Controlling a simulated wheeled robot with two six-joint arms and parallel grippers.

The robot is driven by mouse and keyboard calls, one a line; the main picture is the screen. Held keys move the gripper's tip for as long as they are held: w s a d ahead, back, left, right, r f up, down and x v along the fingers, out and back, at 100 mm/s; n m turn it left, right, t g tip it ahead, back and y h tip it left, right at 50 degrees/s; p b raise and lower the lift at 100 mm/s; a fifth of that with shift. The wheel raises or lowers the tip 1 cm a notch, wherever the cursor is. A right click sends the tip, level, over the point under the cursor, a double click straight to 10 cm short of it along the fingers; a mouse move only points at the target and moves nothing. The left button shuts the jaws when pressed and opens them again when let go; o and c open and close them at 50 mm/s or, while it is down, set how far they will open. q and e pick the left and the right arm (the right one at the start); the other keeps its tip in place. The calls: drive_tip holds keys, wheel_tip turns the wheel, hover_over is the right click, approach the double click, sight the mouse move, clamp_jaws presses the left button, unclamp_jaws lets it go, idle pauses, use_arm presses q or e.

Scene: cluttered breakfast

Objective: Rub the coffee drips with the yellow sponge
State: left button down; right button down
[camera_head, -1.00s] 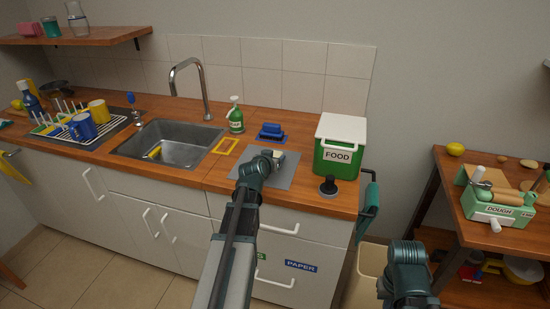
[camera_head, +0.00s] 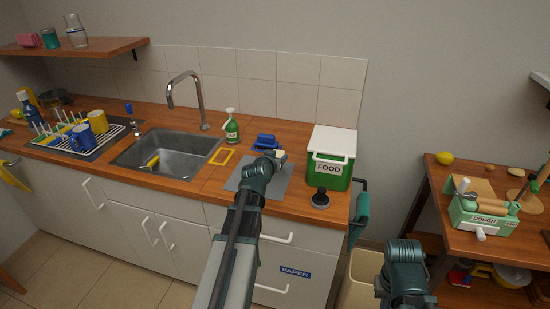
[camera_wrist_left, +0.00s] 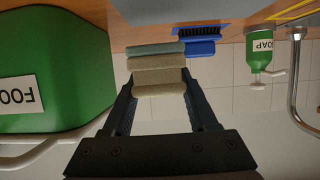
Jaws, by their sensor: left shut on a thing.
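My left gripper (camera_head: 276,155) is above the back right part of a grey mat (camera_head: 240,179) on the counter. It is shut on a tan block with a grey-green layer (camera_wrist_left: 158,75), which looks like a sponge. The block looks tan rather than bright yellow, and I cannot tell whether it touches the counter. A yellow item (camera_head: 152,161) lies in the sink; its kind is unclear. I make out no coffee drips; the arm covers part of the mat. My right gripper is not in view; only part of that arm shows at the lower right.
The green FOOD bin (camera_head: 333,158) stands close to the right of the gripper. A blue brush (camera_head: 264,141) lies behind it, with a green soap bottle (camera_head: 231,129) and a yellow outline (camera_head: 221,156) to the left. A black round-based tool (camera_head: 320,198) stands at the front right.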

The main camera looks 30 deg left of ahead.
use_arm(q)
wheel_tip(320, 180, up, 2)
drive_tip(key=shift+r+p, duration=0.1)
drive_tip(key=shift+p, duration=0.6)
